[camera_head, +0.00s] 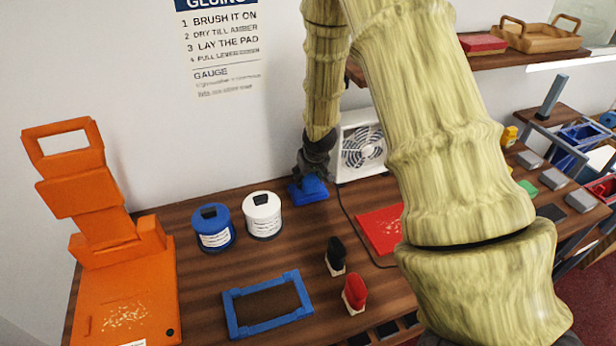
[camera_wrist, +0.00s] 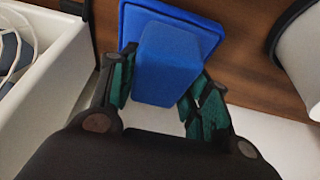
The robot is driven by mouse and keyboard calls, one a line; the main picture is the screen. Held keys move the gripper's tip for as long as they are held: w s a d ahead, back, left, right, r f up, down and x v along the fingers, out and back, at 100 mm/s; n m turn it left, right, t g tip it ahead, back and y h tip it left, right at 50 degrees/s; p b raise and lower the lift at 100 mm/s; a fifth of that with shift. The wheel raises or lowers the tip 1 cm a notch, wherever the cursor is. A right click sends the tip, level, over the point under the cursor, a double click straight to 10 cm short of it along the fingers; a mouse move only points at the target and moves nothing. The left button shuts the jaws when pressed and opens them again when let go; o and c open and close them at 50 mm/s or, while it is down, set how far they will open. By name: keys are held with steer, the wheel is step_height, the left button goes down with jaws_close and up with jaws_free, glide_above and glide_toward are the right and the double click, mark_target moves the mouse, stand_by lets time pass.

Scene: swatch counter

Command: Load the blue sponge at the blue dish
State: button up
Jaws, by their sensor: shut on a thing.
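The blue sponge (camera_wrist: 166,65) is a block between the fingers of my gripper (camera_wrist: 160,92), which is shut on it. The blue dish (camera_wrist: 207,32) is flat and square and lies just beyond the sponge in the wrist view. In the head view, my gripper (camera_head: 312,174) points down at the back of the counter, with the blue sponge (camera_head: 313,184) under it and the blue dish (camera_head: 300,198) below. The sponge overlaps the dish in both views; I cannot tell whether it touches the dish floor.
A white fan (camera_head: 362,147) stands close right of the dish. A white tin (camera_head: 263,222) and a blue tin (camera_head: 214,238) stand left. A blue frame (camera_head: 240,328), black-handled tool (camera_head: 335,250), red-handled tool (camera_head: 355,290), red pad (camera_head: 378,230) and orange press (camera_head: 125,285) are on the counter (camera_head: 200,300).

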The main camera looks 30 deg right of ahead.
steer(key=shift+s+f, duration=0.1)
steer(key=shift+f, duration=0.45)
stand_by(2.0)
steer(key=shift+r, duration=0.1)
steer(key=shift+r+p, duration=2.75)
steer(key=shift+r, duration=0.75)
